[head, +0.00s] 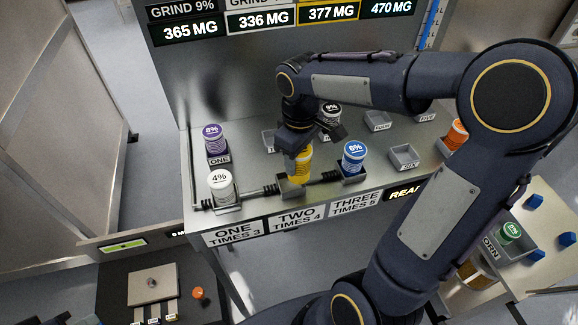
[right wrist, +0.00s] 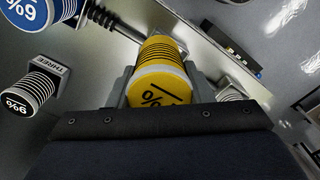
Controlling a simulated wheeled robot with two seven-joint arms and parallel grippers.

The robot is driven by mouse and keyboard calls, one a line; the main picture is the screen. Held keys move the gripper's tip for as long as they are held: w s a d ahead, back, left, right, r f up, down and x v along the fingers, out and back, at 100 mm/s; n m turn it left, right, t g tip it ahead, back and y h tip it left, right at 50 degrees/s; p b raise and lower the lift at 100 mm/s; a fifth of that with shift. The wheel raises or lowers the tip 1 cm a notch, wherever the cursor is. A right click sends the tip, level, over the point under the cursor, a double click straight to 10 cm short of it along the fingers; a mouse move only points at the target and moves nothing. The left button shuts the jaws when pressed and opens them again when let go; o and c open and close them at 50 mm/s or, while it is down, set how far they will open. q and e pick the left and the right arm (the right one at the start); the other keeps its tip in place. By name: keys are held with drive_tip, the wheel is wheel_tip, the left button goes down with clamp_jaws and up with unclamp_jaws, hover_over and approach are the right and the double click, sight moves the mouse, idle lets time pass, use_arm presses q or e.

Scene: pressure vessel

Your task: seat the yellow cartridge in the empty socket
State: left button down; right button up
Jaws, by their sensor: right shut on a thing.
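The yellow cartridge (head: 302,167) stands roughly upright at the front socket (head: 290,190) above the "TWO TIMES 4" label, between a white 4% cartridge (head: 221,185) and a blue 6% cartridge (head: 354,157). My right gripper (head: 300,150) is shut on it from above. In the right wrist view the yellow cartridge (right wrist: 160,78) lies between the two fingers, its white-rimmed top facing the camera. The socket is mostly hidden there, and I cannot tell how deep the cartridge's lower end sits. My left gripper is not in view.
A purple 8% cartridge (head: 214,139) and a black 9% cartridge (head: 330,113) stand farther back. Empty grey holders include the one labelled SIX (head: 404,157). An orange cartridge (head: 456,133) is at the right. A green cartridge (head: 509,231) sits in a tray on the side table.

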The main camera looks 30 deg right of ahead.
drive_tip(key=shift+w+a+f, duration=0.25)
drive_tip(key=shift+w+f, duration=0.2)
drive_tip(key=shift+f, duration=0.15)
drive_tip(key=shift+w+a+f, duration=0.25)
drive_tip(key=shift+w+f, duration=0.15)
drive_tip(key=shift+f, duration=0.15)
drive_tip(key=shift+w+f, duration=0.15)
drive_tip(key=shift+f, duration=1.55)
drive_tip(key=shift+f, duration=0.2)
drive_tip(key=o, duration=1.2)
